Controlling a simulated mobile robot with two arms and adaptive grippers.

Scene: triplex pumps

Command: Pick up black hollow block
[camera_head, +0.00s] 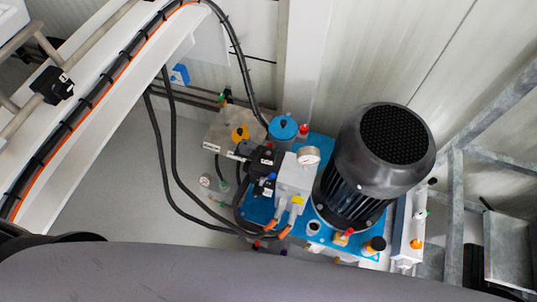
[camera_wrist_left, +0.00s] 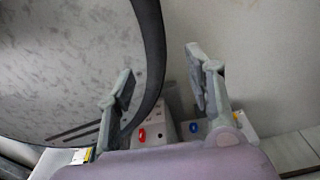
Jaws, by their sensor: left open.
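No block that I can clearly tell to be hollow shows. In the head view a small black block (camera_head: 51,85) sits on a pale pipe at the far left; I cannot tell whether it is hollow. Other black block-like parts (camera_head: 262,160) are fixed among the pump's fittings. My left gripper (camera_wrist_left: 158,62) shows in the left wrist view with its two grey fingers spread apart and nothing held between them. Neither gripper shows in the head view.
The blue-based pump (camera_head: 264,207) carries a large black motor (camera_head: 380,150), a gauge (camera_head: 308,155) and hoses. A grey metal frame (camera_head: 456,190) stands at right. In the wrist view, a large dark-rimmed grey surface (camera_wrist_left: 70,65) lies close to the left finger.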

